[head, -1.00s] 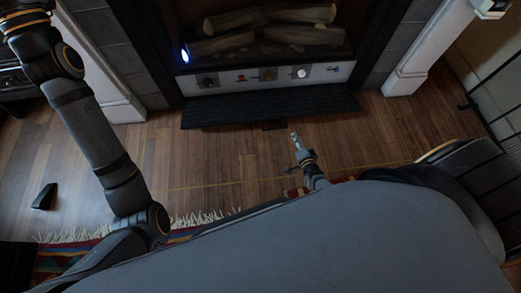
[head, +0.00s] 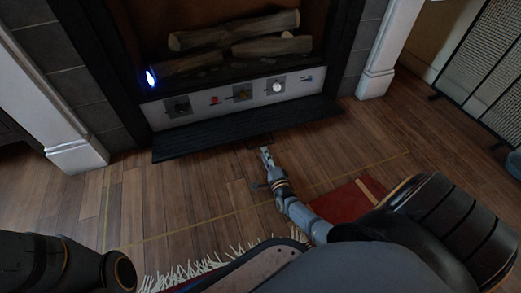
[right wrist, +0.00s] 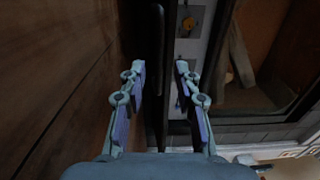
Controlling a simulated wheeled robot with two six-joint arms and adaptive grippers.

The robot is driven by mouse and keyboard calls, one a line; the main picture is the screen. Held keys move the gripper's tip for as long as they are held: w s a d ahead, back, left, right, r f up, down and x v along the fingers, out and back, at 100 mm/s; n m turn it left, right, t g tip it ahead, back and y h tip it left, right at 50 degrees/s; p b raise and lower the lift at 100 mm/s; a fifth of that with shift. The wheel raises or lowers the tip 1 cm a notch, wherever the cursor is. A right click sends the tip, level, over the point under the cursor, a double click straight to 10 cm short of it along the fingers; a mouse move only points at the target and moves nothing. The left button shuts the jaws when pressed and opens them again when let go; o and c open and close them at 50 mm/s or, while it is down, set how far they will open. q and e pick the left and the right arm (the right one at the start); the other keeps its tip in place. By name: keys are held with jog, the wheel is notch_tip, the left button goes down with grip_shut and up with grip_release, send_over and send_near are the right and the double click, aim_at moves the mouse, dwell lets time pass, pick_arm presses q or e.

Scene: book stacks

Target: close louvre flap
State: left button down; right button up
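A dark ridged flap (head: 215,135), which looks like the louvre flap, juts out low below the fireplace's white control panel (head: 190,104). It stands open, just above the wood floor. My right gripper (head: 266,152) is just in front of its lower edge, right of its middle, fingers pointing at the fireplace. In the right wrist view my right gripper (right wrist: 160,70) is open and empty. The dark flap (right wrist: 157,40) shows edge-on beyond and between the fingertips, next to the panel. I cannot tell whether a finger touches it. My left gripper is out of view.
Logs (head: 235,30) lie in the firebox above the panel, with a blue light (head: 151,77) at its left. A red flat object (head: 345,200) lies beside my right arm. A fringed rug (head: 185,275) is near my base. A mesh screen (head: 485,55) stands right.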

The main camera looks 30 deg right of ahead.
aim_at(261, 146)
jog(key=b+x, duration=0.1)
jog(key=x, duration=0.1)
jog(key=b+x, duration=0.1)
jog(key=x, duration=0.2)
jog(key=shift+f, duration=0.25)
jog(key=shift+w+d+r, duration=0.15)
jog(key=shift+w+r, duration=0.05)
jog(key=shift+w, duration=0.25)
grip_shut()
